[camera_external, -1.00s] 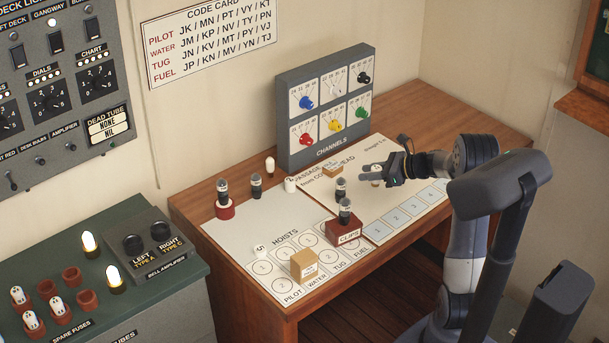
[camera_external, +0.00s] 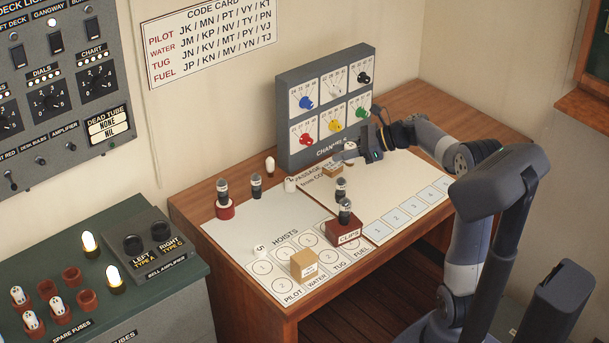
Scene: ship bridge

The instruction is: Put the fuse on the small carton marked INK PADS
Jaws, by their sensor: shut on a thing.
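My gripper (camera_external: 362,149) is at the back of the desk, below the dial panel, its fingers pointing left. A small brown carton (camera_external: 333,171) sits on the desk just below and left of the fuse. A larger-looking brown carton (camera_external: 303,265) with a white label stands at the front, on the hoists sheet. The print on both cartons is too small to read. I cannot tell whether the fuse touches the back carton.
Dark-topped tubes stand at the red CLIPS block (camera_external: 343,233), behind it (camera_external: 341,188), and at the left on a red base (camera_external: 224,211). The channels panel (camera_external: 325,107) rises close behind my gripper. The right sheet (camera_external: 395,190) is mostly clear.

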